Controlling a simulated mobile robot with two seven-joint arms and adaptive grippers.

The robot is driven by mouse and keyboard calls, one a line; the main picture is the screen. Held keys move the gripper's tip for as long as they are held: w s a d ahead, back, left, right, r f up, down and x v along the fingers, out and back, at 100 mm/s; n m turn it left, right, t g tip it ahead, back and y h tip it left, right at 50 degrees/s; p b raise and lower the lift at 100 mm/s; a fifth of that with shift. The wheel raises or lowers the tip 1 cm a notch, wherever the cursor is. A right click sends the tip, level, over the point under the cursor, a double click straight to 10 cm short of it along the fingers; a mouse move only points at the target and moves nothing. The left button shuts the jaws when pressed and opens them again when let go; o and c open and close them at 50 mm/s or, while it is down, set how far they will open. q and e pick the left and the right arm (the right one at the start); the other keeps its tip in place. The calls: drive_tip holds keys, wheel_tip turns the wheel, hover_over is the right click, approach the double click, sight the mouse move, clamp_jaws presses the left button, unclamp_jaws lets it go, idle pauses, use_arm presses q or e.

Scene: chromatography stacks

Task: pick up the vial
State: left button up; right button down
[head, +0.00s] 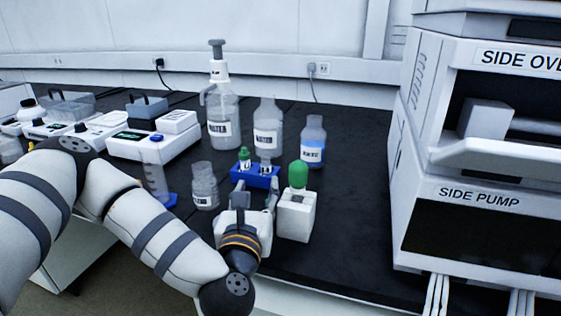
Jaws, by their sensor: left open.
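A small vial (244,161) with a green cap stands in a blue rack (262,182) on the black bench. A second small labelled vial (266,168) stands to its right in the same rack. My left gripper (254,190) is open, its fingers pointing away from me toward the rack and overlapping its front in the picture. I see nothing held between the fingers. Whether they touch the rack cannot be told. The lower parts of the vials are hidden by the rack. My right gripper is out of view.
A white block (296,217) with a green rounded top (298,174) stands close right of my gripper. A glass jar (205,186) is on the left. Bottles (268,128) stand behind the rack. A large instrument stack (470,190) fills the right side.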

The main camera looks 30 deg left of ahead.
sight(265, 161)
use_arm(q)
drive_tip(key=shift+w, duration=0.35)
drive_tip(key=x, duration=1.1)
drive_tip(key=shift+w+a, duration=0.1)
drive_tip(key=shift+a, duration=0.05)
drive_tip(key=shift+c, duration=0.6)
drive_tip(key=c, duration=0.8)
